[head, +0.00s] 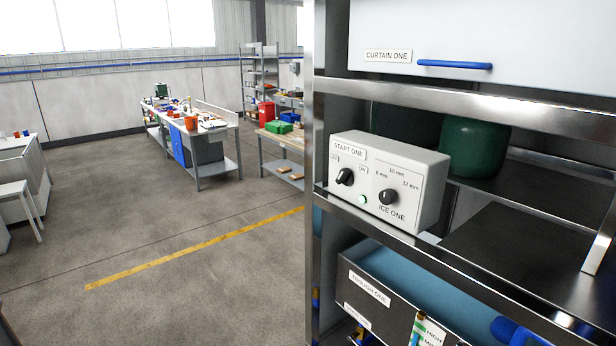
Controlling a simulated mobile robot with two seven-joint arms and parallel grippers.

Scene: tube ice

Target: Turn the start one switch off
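A light grey control box (420,185) sits on the front rail of a metal rack in the head view. The start one switch (345,177) is a black rotary knob on the left of its face, under the label START ONE. ON is printed to the knob's upper right; the marking at its upper left is too small to read. A second black knob (388,197), marked ICE ONE, has mm markings around it. A small pale green button or lamp (362,199) lies between the knobs.
The steel rack (430,100) fills the right side. Above the box is a white panel labelled CURTAIN ONE with a blue handle (454,65). Below is an open trough (385,300). A green container (473,148) stands behind. Floor on the left is clear, with workbenches beyond.

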